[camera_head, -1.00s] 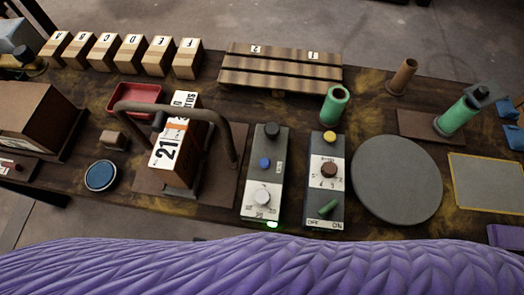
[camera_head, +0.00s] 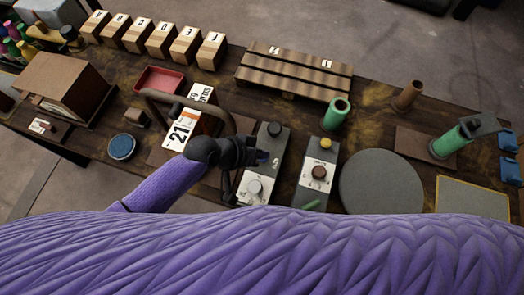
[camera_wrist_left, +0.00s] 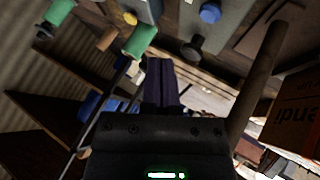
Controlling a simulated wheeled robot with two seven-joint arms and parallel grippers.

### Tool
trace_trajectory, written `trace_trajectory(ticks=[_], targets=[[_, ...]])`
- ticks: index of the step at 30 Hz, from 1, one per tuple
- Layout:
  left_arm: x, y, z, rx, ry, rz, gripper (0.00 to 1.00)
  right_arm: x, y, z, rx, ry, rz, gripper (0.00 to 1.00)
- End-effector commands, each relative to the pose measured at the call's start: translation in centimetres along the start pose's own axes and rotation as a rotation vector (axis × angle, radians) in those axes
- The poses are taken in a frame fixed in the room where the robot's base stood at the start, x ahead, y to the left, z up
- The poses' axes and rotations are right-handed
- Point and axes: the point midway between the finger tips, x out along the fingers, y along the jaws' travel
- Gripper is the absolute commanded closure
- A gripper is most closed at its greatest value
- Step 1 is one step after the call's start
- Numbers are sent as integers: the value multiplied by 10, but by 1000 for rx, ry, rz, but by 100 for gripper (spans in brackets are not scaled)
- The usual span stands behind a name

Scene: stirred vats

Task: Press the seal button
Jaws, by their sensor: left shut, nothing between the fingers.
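A grey control box (camera_head: 258,180) stands near the middle of the table, with a black knob (camera_head: 274,129) at its far end and a white dial (camera_head: 254,187) at its near end. Its blue button (camera_head: 263,156) is mostly covered by my left gripper in the head view. In the left wrist view the blue button (camera_wrist_left: 210,12) shows clear of the fingers, near the black knob (camera_wrist_left: 193,48). I cannot read which button is the seal one. My left gripper (camera_head: 261,157) is shut and empty, over the box's left side; contact cannot be told. My right gripper is out of view.
A second box (camera_head: 316,172) with a yellow button and brown dial stands to the right. A bent brown pipe frame (camera_head: 160,95) arches over a labelled carton (camera_head: 202,118) on the left. A green cup (camera_head: 336,113) and slatted pallet (camera_head: 290,75) are behind. A grey disc (camera_head: 380,182) lies right.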

Motion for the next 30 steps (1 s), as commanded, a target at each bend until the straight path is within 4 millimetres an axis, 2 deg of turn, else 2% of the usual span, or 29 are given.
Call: trace_trajectory(ticks=[1,3,8,20,26,30], targets=[[-6,0,-16,0,10,19,100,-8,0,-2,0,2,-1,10],[-8,-1,-26,-16,18,43,100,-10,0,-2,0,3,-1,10],[-10,-4,-36,-39,27,62,100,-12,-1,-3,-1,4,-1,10],[-6,-6,-34,-42,27,64,100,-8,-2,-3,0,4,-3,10],[8,-14,-24,-43,26,64,100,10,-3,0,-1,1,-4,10],[24,-24,-13,-43,26,63,100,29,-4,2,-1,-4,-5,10]])
